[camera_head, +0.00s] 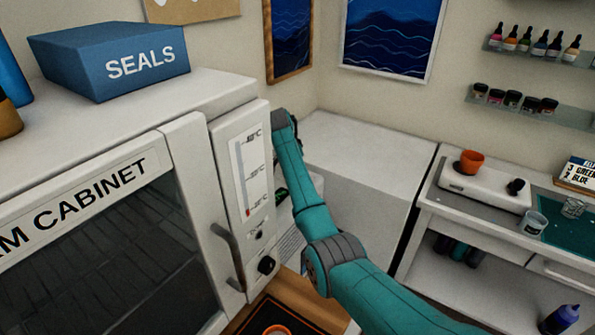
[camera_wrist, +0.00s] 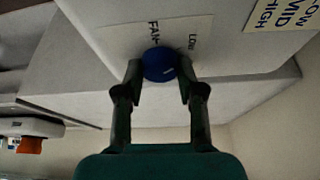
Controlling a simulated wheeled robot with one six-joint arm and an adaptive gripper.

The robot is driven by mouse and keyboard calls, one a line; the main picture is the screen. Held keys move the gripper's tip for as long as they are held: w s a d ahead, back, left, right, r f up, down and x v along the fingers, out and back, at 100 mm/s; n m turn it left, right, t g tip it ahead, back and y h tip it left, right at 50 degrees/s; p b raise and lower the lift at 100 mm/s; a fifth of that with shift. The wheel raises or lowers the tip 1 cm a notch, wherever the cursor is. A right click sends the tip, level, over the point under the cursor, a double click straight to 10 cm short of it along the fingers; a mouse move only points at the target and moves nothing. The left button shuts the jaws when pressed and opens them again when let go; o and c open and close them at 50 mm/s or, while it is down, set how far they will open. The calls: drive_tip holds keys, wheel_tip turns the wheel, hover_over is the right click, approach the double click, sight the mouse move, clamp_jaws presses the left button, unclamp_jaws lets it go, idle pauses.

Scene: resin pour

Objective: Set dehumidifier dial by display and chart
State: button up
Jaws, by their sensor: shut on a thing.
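A blue dial (camera_wrist: 159,64) sits on a pale panel (camera_wrist: 110,35) in the wrist view. My gripper (camera_wrist: 158,80) has one finger on each side of the dial and is shut on it. A label beside the dial reads "FAN" (camera_wrist: 154,34), and "LOW" (camera_wrist: 193,41) is printed to its right, both turned on their side. A small light mark shows on the dial's lower right. A yellowish chart (camera_wrist: 283,14) at the top right reads "LOW", "MID", "HIGH" and is cut off by the frame. In the head view the gripper and dial are hidden. No readable display shows in the wrist view.
The warm cabinet (camera_head: 185,150) stands left of my arm, with a handle (camera_head: 228,255), a black knob (camera_head: 266,265) and a temperature scale (camera_head: 250,175). A blue SEALS box (camera_head: 115,60) is on top. A workbench (camera_head: 428,200) with a scale and cups is right.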

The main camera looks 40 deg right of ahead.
drive_tip(key=shift+m+g, duration=0.4)
drive_tip(key=shift+m, duration=0.4)
drive_tip(key=o, duration=1.1)
drive_tip(key=shift+o, duration=0.2)
drive_tip(key=v, duration=1.2)
drive_tip(key=shift+a, duration=0.15)
drive_tip(key=shift+f, duration=0.1)
